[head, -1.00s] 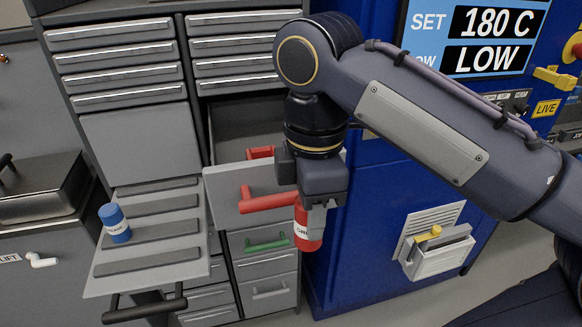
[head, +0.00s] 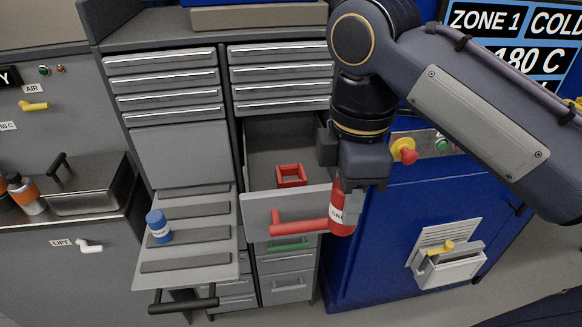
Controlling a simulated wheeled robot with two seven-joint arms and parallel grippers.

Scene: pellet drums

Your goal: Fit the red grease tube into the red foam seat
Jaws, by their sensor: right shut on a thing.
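The red grease tube (head: 342,222) has a white label and hangs roughly upright below my right gripper (head: 346,196), which is shut on it. The tube is just right of the open drawer's front, beside the right end of the red handle (head: 299,228). The red foam seat (head: 291,176) is a small square red frame on the floor of the open drawer (head: 262,150), left of and behind the tube. The seat looks empty. My left gripper is not in view.
A blue tube (head: 158,227) stands on a ribbed pull-out shelf (head: 190,285) at left. The blue cabinet (head: 400,215) with knobs and a yellow-handled box (head: 447,265) is at right. Closed drawers (head: 287,285) lie below the open one.

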